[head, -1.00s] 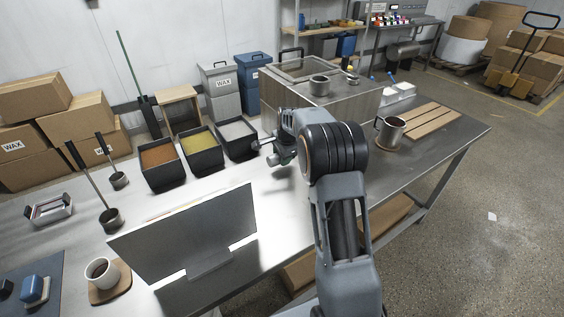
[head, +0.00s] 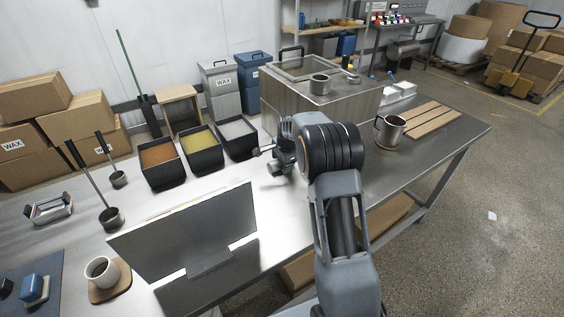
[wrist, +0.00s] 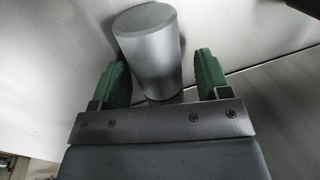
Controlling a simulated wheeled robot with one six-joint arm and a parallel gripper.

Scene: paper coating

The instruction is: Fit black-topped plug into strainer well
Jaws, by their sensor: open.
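My gripper (wrist: 158,84) has two green fingers, set apart. In the wrist view, a plain grey cylinder (wrist: 150,50) shows between and beyond them; I cannot tell whether they touch it. In the head view, my wrist hangs over the steel bench in front of the metal cabinet, and its fingertips are mostly hidden. A small item with a black top (head: 348,62) stands on the cabinet's far right and may be the plug. A round metal cup-like piece (head: 320,85) stands nearer on the cabinet top and may be the strainer well; its inside is unclear.
The metal cabinet (head: 300,103) stands behind my wrist. Dark bins (head: 203,160) of granules are to its left. A metal mug (head: 389,132) and wooden slats (head: 428,117) are to the right. An upright dark panel (head: 185,235) stands front left. Bench space between panel and bins is clear.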

